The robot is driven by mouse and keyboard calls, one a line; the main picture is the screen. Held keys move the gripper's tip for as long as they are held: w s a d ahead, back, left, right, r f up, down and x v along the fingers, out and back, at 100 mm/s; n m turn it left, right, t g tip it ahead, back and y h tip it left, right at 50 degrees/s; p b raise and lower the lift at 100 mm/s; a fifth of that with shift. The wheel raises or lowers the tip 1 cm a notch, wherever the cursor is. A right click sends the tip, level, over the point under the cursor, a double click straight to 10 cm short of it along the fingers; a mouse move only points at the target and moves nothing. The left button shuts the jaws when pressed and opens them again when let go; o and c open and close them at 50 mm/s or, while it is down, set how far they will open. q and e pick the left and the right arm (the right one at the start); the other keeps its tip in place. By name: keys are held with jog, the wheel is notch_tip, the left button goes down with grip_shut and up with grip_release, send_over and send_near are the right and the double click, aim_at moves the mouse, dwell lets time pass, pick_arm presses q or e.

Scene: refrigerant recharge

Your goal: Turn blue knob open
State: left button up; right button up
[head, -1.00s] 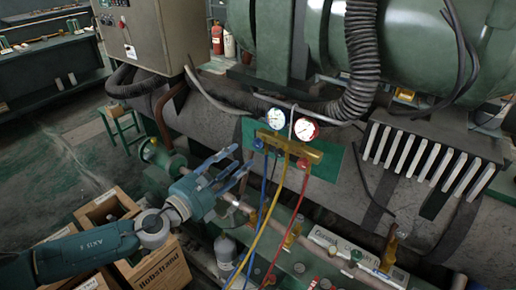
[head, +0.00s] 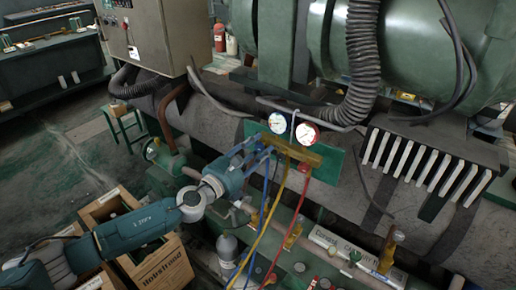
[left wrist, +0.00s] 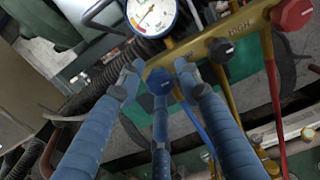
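The blue knob (left wrist: 159,81) sits at the end of the brass manifold (left wrist: 215,42), between my left gripper's fingers in the left wrist view. My left gripper (left wrist: 158,72) is open, one finger either side of the knob and a third below it. A gap shows between the side fingers and the knob; whether the lower finger touches it I cannot tell. In the head view the left gripper (head: 262,150) is at the left end of the manifold (head: 292,150), its fingers hiding most of the knob. My right gripper is not in view.
A blue-side gauge (head: 277,123) and a red gauge (head: 307,133) stand above the manifold. Black (left wrist: 220,50) and red (left wrist: 292,14) knobs sit farther along it. Blue, yellow (head: 272,215) and red hoses hang below. Wooden crates (head: 165,268) stand at lower left.

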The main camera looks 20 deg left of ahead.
pick_arm(q)
grip_shut()
jog(key=shift+n, duration=0.3)
jog(key=n, duration=1.3)
jog(key=shift+p, duration=0.4)
jog(key=n+p, duration=0.1)
jog(key=n, duration=0.5)
jog(key=shift+n+p, duration=0.3)
